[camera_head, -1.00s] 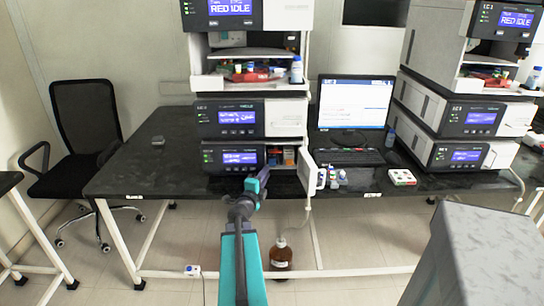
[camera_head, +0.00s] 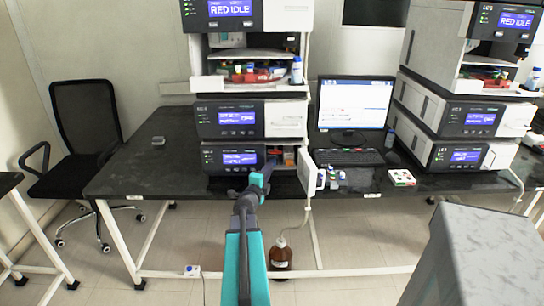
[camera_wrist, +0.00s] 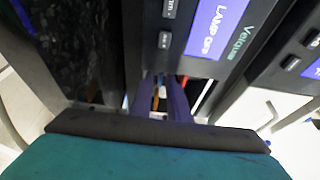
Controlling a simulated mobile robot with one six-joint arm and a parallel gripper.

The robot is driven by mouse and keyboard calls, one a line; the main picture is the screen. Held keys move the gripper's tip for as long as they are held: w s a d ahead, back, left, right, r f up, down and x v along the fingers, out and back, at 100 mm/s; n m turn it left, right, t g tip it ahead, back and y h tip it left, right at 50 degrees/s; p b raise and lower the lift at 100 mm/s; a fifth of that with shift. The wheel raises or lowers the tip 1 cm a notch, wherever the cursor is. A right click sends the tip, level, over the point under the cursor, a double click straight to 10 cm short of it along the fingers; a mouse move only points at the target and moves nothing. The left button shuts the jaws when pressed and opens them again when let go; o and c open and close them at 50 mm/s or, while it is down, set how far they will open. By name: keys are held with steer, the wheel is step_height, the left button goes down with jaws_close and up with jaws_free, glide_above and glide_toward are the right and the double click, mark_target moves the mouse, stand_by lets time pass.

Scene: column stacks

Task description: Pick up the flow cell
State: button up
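The lowest module (camera_head: 232,159) of the left stack has its white door (camera_head: 308,173) swung open at the right. In its open compartment, small orange and pale parts (camera_head: 289,157) show, and I cannot tell surely which is the flow cell. My gripper (camera_head: 270,164) is at the compartment's mouth and hides its left part. In the wrist view, my gripper (camera_wrist: 160,102) has two dark purplish fingers apart, pointing into the compartment. A small pale and orange part (camera_wrist: 160,92) shows in the gap beyond them. I see no grip on it.
The open door stands close to the right of my gripper. Several small bottles (camera_head: 335,178) and a white tray (camera_head: 402,177) stand on the black bench (camera_head: 160,178) at the right. A monitor (camera_head: 353,103) is behind. The bench's left part is mostly clear.

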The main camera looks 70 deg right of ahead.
mark_target(272, 157)
steer(key=shift+d+r, duration=0.1)
steer(key=shift+d, duration=1.7)
jaws_close()
